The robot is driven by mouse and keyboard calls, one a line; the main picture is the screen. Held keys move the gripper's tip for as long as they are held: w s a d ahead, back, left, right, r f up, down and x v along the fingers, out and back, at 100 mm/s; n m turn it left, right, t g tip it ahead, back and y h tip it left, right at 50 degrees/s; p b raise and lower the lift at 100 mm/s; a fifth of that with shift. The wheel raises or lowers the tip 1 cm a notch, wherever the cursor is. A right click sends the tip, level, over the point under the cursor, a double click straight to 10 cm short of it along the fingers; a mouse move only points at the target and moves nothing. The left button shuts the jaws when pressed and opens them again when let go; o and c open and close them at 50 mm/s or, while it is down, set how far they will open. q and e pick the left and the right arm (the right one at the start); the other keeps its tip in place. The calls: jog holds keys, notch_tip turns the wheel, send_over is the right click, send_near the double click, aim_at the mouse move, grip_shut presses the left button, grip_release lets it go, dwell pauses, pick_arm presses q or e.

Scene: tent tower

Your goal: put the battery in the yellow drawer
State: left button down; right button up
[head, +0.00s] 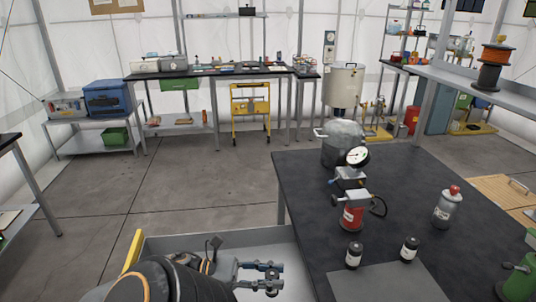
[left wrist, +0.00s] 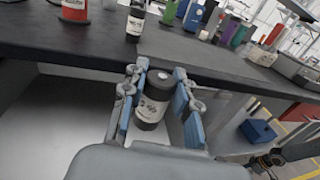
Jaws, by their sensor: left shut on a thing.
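My left gripper (head: 262,278) is over the open drawer (head: 215,238), whose yellow front (head: 132,252) stands at the left. In the left wrist view my left gripper (left wrist: 157,105) is shut on a dark cylinder with a white label, which I take for the battery (left wrist: 152,100). The cylinder sits between the blue finger pads, roughly upright. The drawer's pale inside shows below it; I cannot tell whether it touches the bottom. In the head view the arm and fingers mostly hide the held cylinder. My right gripper is not in view.
The dark table (head: 300,200) stands right of the drawer. The floor left of the drawer is clear.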

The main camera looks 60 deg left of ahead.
pick_arm(q)
jog(key=w+a+f, duration=0.1)
jog(key=a+f, duration=0.1)
jog(key=f, duration=0.1)
jog(key=w+a+f, duration=0.2)
jog(key=f, duration=0.2)
jog(key=w+a+f, duration=0.1)
jog(key=a+f, duration=0.2)
jog(key=shift+w+f+b, duration=0.25)
jog(key=shift+w+b, duration=0.05)
jog(key=shift+b, duration=0.05)
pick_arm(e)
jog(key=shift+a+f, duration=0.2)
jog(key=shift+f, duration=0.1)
pick_arm(q)
jog(key=shift+d, duration=0.1)
jog(key=shift+f, duration=0.2)
jog(key=c, duration=1)
grip_release()
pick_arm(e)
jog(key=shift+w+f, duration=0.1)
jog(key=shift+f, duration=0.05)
pick_arm(q)
jog(key=shift+r, duration=0.1)
